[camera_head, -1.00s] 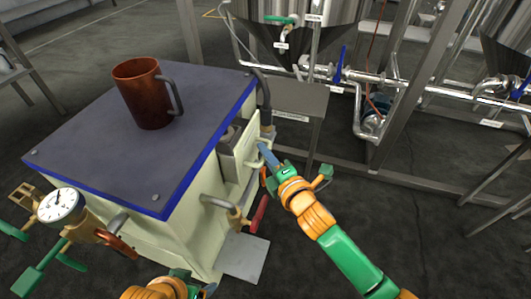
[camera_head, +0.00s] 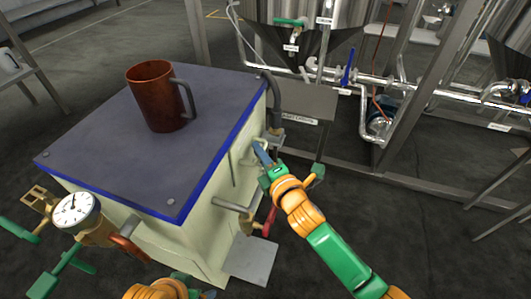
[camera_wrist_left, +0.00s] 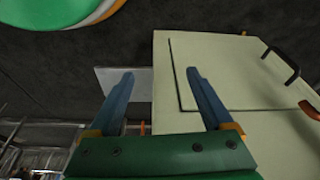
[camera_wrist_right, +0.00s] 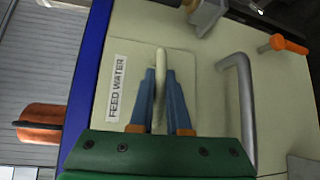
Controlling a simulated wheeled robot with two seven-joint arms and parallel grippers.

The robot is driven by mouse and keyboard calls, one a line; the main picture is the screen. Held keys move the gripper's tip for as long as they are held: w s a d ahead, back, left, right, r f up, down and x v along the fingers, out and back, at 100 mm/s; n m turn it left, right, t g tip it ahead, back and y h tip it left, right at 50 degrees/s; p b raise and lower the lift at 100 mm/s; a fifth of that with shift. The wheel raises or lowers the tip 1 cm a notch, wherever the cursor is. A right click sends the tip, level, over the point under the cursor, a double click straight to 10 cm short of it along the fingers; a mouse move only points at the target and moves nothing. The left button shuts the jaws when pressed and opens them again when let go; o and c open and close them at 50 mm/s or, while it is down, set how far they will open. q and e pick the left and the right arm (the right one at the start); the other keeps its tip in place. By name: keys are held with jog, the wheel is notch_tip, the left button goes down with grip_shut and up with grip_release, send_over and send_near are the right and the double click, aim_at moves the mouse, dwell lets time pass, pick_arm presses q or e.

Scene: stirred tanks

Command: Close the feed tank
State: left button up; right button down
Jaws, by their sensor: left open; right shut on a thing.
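The feed tank is a cream box (camera_head: 175,238) with a blue-edged grey lid (camera_head: 95,130). On its right side is a small cream door (camera_wrist_right: 200,82) labelled FEED WATER, with a pale bar handle (camera_wrist_right: 160,56). The door looks almost flush; a thin dark line shows beside it in the head view. My right gripper (camera_head: 258,148) is shut on this handle, its blue fingers on both sides of it in the right wrist view.
A brown mug (camera_head: 155,98) stands on the lid. A pressure gauge (camera_head: 76,210) with brass fittings is at the tank's front left. A grey bent pipe (camera_wrist_right: 240,105) is close beside my right gripper.

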jog(key=c, duration=0.9)
grip_release()
jog(key=shift+a, duration=0.1)
jog(key=shift+s+r, duration=0.1)
jog(key=shift+s, duration=0.1)
pick_arm(q)
notch_tip(320, 180, down, 6)
jog(key=p, duration=0.3)
jog(key=shift+w+f, duration=0.25)
jog(key=shift+w, duration=0.05)
pick_arm(e)
jog(key=v, duration=0.6)
jog(key=shift+s+d, duration=0.3)
jog(key=shift+s, duration=0.05)
